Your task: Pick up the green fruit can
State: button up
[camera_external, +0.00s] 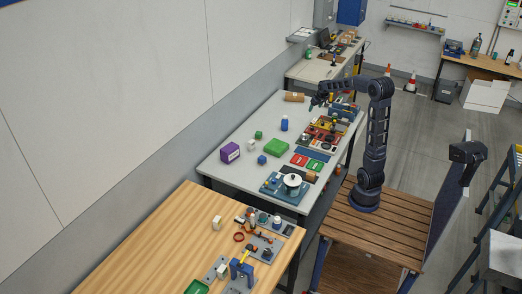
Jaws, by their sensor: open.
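My gripper (315,104) is open and hangs above the far part of the grey table (225,171), near its right side. Its fingers are small in this view, and nothing shows between them. A small green object (258,134) stands on the grey table, to the left of my gripper and apart from it. Another small green object (308,53) stands on the bench at the back. Both are too small for me to tell which one is the green fruit can.
A green box (276,147), purple box (230,151), blue bottle (284,124) and brown cylinder (294,97) stand on the grey table. Panels and a pot (292,182) line its right side. A wooden table (150,235) is in front.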

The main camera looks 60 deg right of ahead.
jog(key=d+f+m, duration=0.1)
jog(key=d+f, duration=0.4)
jog(key=d, duration=0.5)
jog(key=d+f+m, duration=0.1)
jog(key=d+f, duration=0.3)
jog(key=d, duration=0.5)
jog(key=m, duration=0.2)
send_over(335, 115)
jog(key=s+a, duration=0.2)
notch_tip(335, 115, down, 10)
jog(key=shift+g+h, duration=0.3)
jog(key=shift+h, duration=0.1)
jog(key=x, duration=0.5)
jog(key=shift+w+d+f, duration=0.15)
jog(key=shift+d+f, duration=0.1)
jog(key=shift+d, duration=0.1)
jog(key=shift+d+x, duration=0.2)
jog(key=shift+x, duration=1.1)
jog(key=shift+d+x, duration=0.2)
jog(key=shift+x, duration=1.15)
jog(key=shift+r, duration=0.15)
jog(key=c, duration=1.1)
